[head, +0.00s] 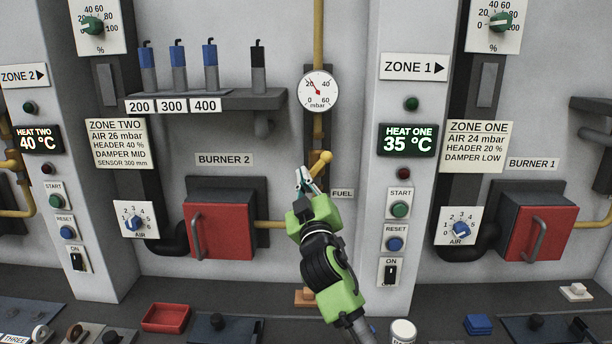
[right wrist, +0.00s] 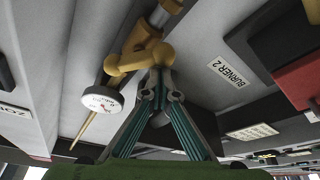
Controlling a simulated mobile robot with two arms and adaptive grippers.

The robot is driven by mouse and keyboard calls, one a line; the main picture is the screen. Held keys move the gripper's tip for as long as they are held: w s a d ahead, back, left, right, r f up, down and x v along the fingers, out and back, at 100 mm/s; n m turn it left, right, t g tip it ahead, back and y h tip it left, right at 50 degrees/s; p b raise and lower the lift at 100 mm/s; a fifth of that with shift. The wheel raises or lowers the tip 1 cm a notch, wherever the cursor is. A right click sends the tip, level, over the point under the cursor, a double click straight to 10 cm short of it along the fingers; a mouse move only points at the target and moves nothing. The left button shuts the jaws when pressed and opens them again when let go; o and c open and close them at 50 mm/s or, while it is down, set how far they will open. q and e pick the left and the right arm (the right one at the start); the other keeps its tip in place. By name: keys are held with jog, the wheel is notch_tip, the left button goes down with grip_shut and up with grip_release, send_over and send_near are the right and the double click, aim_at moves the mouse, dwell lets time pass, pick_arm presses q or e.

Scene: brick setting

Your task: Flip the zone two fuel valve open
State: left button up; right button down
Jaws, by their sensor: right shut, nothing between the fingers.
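The zone two fuel valve is a yellow fitting with a short handle (head: 321,160) on the vertical yellow pipe below the pressure gauge, just above the FUEL label (head: 342,194). The handle slants down to the left in the head view. My right gripper (head: 303,177) is shut and empty, its tips just below and left of the handle. In the right wrist view the closed fingertips (right wrist: 160,76) are right at the handle's rounded end (right wrist: 162,54). I cannot tell whether they touch it. My left gripper is not in view.
The gauge (head: 318,91) hangs above the valve. The red burner 2 door (head: 221,231) stands to the left, with a yellow pipe (head: 270,224) running from it. The zone one pillar (head: 411,125) juts out to the right. A red tray (head: 166,318) lies on the ledge below.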

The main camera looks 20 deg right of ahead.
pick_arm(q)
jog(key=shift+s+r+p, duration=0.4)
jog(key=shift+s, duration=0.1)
pick_arm(e)
jog(key=shift+d+f+n, duration=0.3)
jog(key=shift+f+n, duration=0.2)
jog(key=shift+d+f+n, duration=0.25)
jog(key=shift+f+n, duration=0.2)
jog(key=shift+n, duration=0.05)
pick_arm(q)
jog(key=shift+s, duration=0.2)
pick_arm(e)
jog(key=shift+s+d+f+y, duration=0.1)
jog(key=shift+y, duration=0.2)
